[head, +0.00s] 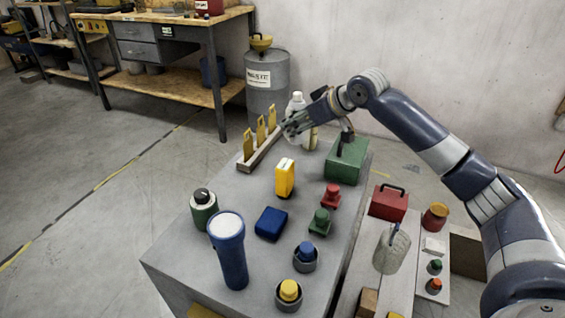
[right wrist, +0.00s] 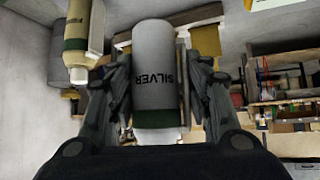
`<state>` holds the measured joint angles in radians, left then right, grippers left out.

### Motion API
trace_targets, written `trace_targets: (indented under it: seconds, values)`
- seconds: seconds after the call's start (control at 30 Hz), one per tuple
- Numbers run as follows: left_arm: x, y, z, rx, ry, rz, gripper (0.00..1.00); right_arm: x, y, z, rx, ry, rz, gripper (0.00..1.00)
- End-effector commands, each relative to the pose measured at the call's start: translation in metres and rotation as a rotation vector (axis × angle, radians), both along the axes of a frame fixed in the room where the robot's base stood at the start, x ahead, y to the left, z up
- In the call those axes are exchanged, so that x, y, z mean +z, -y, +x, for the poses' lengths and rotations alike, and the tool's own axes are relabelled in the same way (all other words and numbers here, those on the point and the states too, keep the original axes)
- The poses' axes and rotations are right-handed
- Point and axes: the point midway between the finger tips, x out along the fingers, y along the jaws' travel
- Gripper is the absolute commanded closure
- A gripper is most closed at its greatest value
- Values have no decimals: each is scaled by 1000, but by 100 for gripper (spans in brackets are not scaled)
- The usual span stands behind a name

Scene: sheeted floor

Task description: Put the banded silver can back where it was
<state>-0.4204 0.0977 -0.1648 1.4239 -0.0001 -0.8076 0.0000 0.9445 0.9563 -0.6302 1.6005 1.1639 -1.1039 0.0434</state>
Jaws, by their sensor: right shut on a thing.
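The banded silver can (right wrist: 155,75) is grey-white with a dark green band and the word SILVER, upside down in the right wrist view. It stands between the two fingers of my right gripper (right wrist: 157,108), which is shut on it. In the head view my right gripper (head: 291,129) is above the far end of the grey table, near a pale bottle. The pale bottle (head: 309,139) is partly hidden behind the gripper; a beige and green bottle (right wrist: 78,40) shows beside the can in the wrist view. My left gripper is not in view.
The grey table (head: 175,255) holds a wooden rack with yellow pieces (head: 260,145), a yellow box (head: 285,177), a green case (head: 346,162), a blue box (head: 271,223), a green canister (head: 204,210) and a blue flashlight (head: 230,255). Knobs stand along its right side.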

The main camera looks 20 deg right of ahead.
Motion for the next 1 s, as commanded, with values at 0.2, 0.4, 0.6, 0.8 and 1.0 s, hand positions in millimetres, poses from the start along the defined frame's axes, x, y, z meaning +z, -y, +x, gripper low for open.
trace_targets:
  seconds: [0.2,0.4,0.6,0.8,1.0]
  values:
    - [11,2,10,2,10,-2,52,-28,6,1,-1,13,3,63]
    - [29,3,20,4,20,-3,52,-57,5,1,-1,16,4,63]
    - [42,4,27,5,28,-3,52,-81,5,1,-1,12,4,63]
    - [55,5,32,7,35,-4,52,-99,5,1,-1,15,5,63]
    - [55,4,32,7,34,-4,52,-99,5,1,0,15,4,63]
